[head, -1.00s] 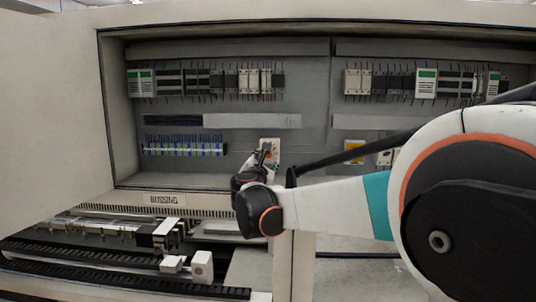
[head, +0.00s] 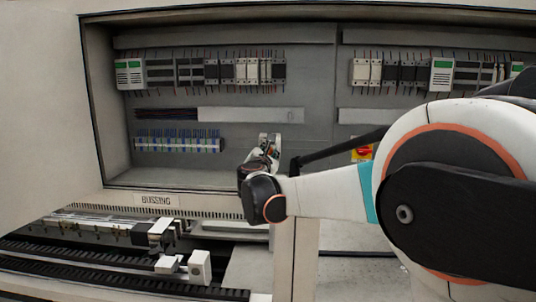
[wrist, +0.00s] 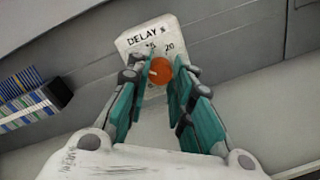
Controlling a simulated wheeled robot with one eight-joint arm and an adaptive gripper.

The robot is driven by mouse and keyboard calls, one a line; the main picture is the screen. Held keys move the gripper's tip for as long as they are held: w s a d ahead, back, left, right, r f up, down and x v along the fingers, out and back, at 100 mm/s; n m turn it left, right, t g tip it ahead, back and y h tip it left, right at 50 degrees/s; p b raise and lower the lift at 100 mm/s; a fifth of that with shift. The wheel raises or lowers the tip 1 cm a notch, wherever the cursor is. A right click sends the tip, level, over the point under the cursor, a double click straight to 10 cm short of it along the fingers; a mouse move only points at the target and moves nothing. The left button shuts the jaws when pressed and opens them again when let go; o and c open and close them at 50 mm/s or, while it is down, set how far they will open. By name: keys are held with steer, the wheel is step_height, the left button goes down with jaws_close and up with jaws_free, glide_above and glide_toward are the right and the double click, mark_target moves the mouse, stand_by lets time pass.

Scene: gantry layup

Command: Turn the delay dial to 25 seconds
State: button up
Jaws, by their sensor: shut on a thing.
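The delay dial is a round orange knob (wrist: 161,69) on a white plate (wrist: 146,38) marked "DELAY s". A "20" shows at its upper right, and another number above it is too blurred to read. A pale mark shows on the knob's left side. My gripper (wrist: 158,76) has its teal fingers on both sides of the knob and is shut on it. The fingers hide the lower part of the scale. In the head view my gripper (head: 266,152) is at the white plate (head: 270,137), and the knob is mostly hidden.
The plate is on the cabinet's grey back panel (head: 240,165). A row of blue and white terminals (head: 178,143) lies to its left, with a pale duct (head: 250,114) above. A red and yellow switch (head: 362,153) is to the right, near my arm. Rails (head: 120,262) run below.

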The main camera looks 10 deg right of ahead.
steer(key=shift+m, duration=0.3)
jaws_close()
steer(key=m+b, duration=0.3)
steer(key=m, duration=0.2)
steer(key=shift+f+b, duration=0.1)
steer(key=shift+b, duration=0.3)
steer(key=m+b, duration=0.1)
steer(key=m, duration=0.2)
steer(key=shift+m+b, duration=0.3)
steer(key=m+b, duration=0.1)
steer(key=m, duration=0.2)
steer(key=m+y+b, duration=0.1)
steer(key=m, duration=0.3)
steer(key=shift+d, duration=0.1)
steer(key=m+b, duration=0.1)
steer(key=m, duration=0.2)
steer(key=m+b, duration=0.2)
steer(key=m, duration=0.4)
steer(key=shift+s+y, duration=0.1)
steer(key=shift+y, duration=0.2)
steer(key=shift+m, duration=0.4)
